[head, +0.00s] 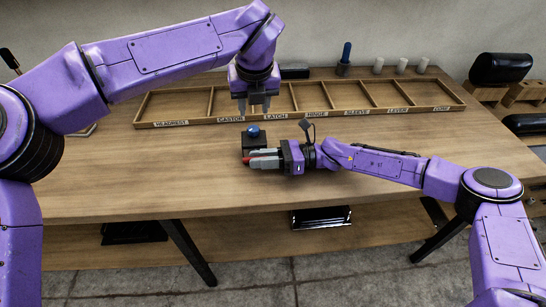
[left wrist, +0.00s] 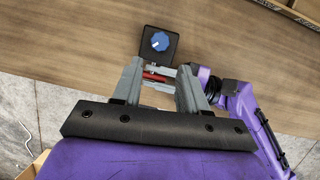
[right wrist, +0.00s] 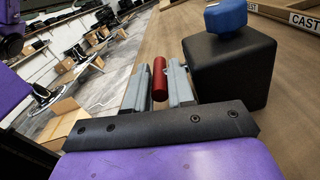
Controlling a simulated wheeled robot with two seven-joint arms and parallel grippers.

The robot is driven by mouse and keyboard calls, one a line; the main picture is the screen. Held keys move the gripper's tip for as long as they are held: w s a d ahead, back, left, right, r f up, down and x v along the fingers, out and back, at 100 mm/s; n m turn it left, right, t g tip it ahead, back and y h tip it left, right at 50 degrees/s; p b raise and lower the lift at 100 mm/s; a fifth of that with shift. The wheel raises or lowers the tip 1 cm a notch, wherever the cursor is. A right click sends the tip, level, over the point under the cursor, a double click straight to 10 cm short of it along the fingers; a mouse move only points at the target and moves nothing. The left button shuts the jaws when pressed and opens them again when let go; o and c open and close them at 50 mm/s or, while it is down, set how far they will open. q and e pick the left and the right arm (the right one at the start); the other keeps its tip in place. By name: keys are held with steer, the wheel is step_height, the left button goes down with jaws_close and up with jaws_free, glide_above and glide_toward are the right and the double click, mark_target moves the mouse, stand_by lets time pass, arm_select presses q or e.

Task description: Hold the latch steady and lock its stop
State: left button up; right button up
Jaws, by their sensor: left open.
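The latch is a black block (head: 254,141) with a blue knob (head: 253,131) on top and a red cylindrical handle (right wrist: 160,80) at its side. The block stands on the workbench; the left wrist view shows the knob (left wrist: 160,41) from above, with a white mark. My right gripper (head: 254,160) lies low beside the block, with its fingers close on both sides of the red handle. My left gripper (head: 256,108) is open and empty, pointing down above the block and knob. In the left wrist view the block lies beyond its fingertips.
A wooden tray (head: 304,118) with labelled, empty-looking compartments lies behind the block. A blue-handled tool in a cup (head: 345,60), several white cylinders (head: 401,65) and a black cushion (head: 500,68) stand farther back. The bench (head: 180,165) is clear left of the block.

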mark_target(254, 129)
jaws_close()
arm_select(q)
steer(key=shift+o, duration=1.5)
steer(key=r+n, duration=0.1)
steer(key=s+d+n+y, duration=0.1)
steer(key=n, duration=0.1)
steer(key=shift+d+r, duration=0.2)
steer(key=shift+r, duration=0.2)
steer(key=x, duration=1.2)
steer(key=shift+r, duration=0.1)
steer(key=c, duration=1.1)
